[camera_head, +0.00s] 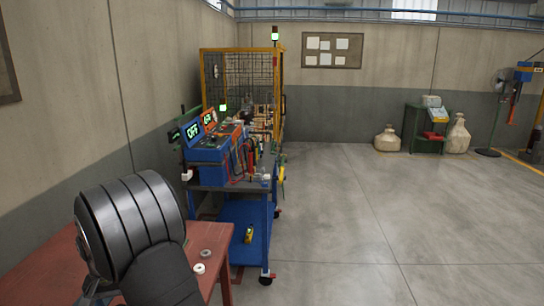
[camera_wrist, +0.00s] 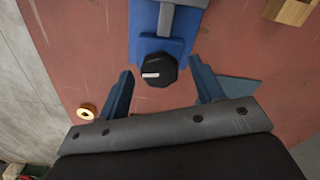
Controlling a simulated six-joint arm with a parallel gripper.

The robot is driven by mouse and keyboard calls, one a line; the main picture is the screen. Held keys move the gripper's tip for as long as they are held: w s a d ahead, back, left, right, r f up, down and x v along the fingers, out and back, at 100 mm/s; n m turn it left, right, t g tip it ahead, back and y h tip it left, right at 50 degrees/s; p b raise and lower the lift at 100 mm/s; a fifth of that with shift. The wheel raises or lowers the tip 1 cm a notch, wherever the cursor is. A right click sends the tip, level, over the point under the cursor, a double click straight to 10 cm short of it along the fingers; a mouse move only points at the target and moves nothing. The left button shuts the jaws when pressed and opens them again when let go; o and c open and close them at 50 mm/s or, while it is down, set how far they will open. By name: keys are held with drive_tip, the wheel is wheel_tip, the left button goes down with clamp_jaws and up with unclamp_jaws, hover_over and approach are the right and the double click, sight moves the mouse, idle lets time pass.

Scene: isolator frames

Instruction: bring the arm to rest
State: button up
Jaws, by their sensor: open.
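My gripper (camera_wrist: 162,66) shows in the wrist view with its two blue fingers spread apart and nothing held between them. A black knob (camera_wrist: 157,70) with a white mark, on a blue device (camera_wrist: 146,40), appears between and just beyond the fingertips. I see no clear contact; the gap in depth is hard to judge. In the head view, a dark, rounded part of my arm fills the lower left above the red table (camera_head: 222,232). My fingers are hidden there.
In the wrist view, a yellowish ring (camera_wrist: 87,111) lies left of the fingers and a wooden piece (camera_wrist: 290,10) sits top right. In the head view, a pale ring (camera_head: 199,268) lies on the red table. A blue cart (camera_head: 248,215) with instruments stands beyond. The floor to the right is clear.

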drive_tip(key=n, duration=1.3)
idle(0.5)
drive_tip(key=o, duration=0.9)
drive_tip(key=shift+c, duration=0.2)
drive_tip(key=s+d+r+n, duration=0.1)
drive_tip(key=s+r+n, duration=0.4)
drive_tip(key=r+n, duration=0.5)
drive_tip(key=s+d+r+n, duration=0.1)
drive_tip(key=s+r+n, duration=0.4)
drive_tip(key=r+n, duration=0.5)
wheel_tip(320, 180, down, 8)
drive_tip(key=m, duration=0.1)
drive_tip(key=shift+a+m+y, duration=0.3)
drive_tip(key=shift+a+y, duration=0.05)
drive_tip(key=shift+y, duration=0.05)
